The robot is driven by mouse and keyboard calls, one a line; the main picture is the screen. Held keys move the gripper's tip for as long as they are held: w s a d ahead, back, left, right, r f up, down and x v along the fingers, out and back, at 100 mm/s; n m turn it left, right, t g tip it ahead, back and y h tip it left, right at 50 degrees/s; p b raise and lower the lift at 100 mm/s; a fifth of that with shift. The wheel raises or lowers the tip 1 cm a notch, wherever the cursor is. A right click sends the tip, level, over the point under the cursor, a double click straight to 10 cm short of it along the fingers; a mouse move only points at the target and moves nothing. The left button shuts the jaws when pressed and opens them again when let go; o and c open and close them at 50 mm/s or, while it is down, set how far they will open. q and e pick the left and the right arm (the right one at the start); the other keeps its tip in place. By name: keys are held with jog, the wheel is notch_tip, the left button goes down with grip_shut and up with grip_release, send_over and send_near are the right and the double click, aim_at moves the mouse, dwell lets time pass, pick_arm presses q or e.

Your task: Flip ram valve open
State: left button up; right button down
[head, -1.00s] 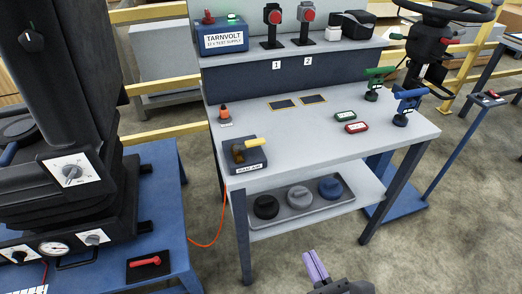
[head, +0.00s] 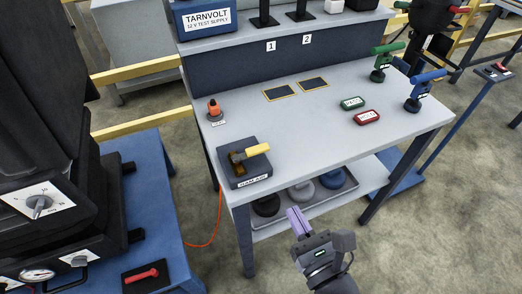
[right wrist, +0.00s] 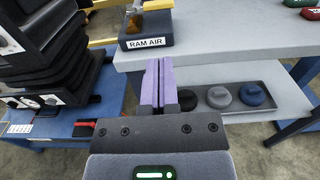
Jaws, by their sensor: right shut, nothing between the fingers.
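The ram air valve (head: 243,164) is a dark block with a brass body and a yellow lever (head: 256,150), on the near left corner of the grey bench. Its lever points right in the head view. The right wrist view shows its block, labelled RAM AIR (right wrist: 146,42), at the top, with the lever cut off. My right gripper (head: 298,219) has purple fingers, shut and empty, in front of the bench's near edge, below and to the right of the valve and apart from it. My left gripper is not in view.
A lower shelf holds a tray of round pucks.

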aim_at(261, 152)
jog(key=x, duration=1.4)
jog(key=shift+p, duration=0.3)
